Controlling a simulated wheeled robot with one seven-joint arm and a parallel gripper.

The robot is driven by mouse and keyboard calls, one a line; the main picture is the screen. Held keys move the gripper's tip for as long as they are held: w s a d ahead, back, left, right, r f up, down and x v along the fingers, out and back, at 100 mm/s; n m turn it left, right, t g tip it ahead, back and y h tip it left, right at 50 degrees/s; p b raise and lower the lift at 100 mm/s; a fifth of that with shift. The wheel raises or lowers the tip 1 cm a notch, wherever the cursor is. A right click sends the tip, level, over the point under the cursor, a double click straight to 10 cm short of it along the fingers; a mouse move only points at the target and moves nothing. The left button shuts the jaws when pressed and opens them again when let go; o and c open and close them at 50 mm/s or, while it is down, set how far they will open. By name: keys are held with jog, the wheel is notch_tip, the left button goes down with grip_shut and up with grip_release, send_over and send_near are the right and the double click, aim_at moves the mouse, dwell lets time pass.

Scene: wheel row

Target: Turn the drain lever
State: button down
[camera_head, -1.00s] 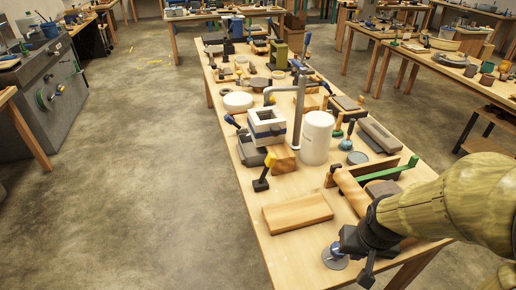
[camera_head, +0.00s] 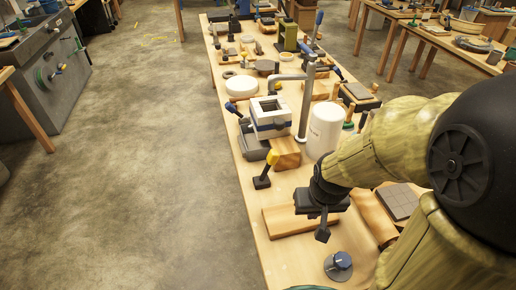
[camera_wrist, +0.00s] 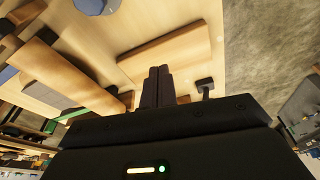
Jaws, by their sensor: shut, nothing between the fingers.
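A lever with a yellow handle on a small black base (camera_head: 262,182) stands near the left edge of the bench, its handle tilted up. No readable label shows which lever is the drain lever. A lever with a blue handle (camera_head: 233,109) is further back, beside a grey vise. My gripper (camera_head: 322,236) is shut and empty, over the right part of a flat wooden block, to the right of and nearer than the yellow lever, apart from it. In the wrist view the closed fingers (camera_wrist: 158,73) point toward the block, and a black base (camera_wrist: 204,83) shows at their right.
The wooden block (camera_head: 283,222) lies below my gripper. A blue knob on a grey disc (camera_head: 340,262) is at the near end. A white cylinder (camera_head: 325,128) and a grey pipe (camera_head: 306,100) stand behind. Open floor (camera_head: 160,180) lies left of the bench.

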jog(key=shift+s, duration=0.1)
jog(key=w+a+r+n+p, duration=0.3)
jog(key=w+a+n+p, duration=0.1)
jog(key=w+n+p, duration=0.2)
jog(key=w+a+r+n+g+y+p, duration=0.1)
jog(key=w+a+r+n+p, duration=0.2)
jog(key=w+n+p, duration=0.4)
jog(key=w+a+r+n+g+p, duration=0.1)
jog(key=w+a+r+n+p, duration=0.3)
jog(key=w+n+p, duration=0.3)
jog(key=shift+w+a+n, duration=0.45)
jog(key=shift+a+n, duration=0.3)
jog(key=shift+n, duration=0.45)
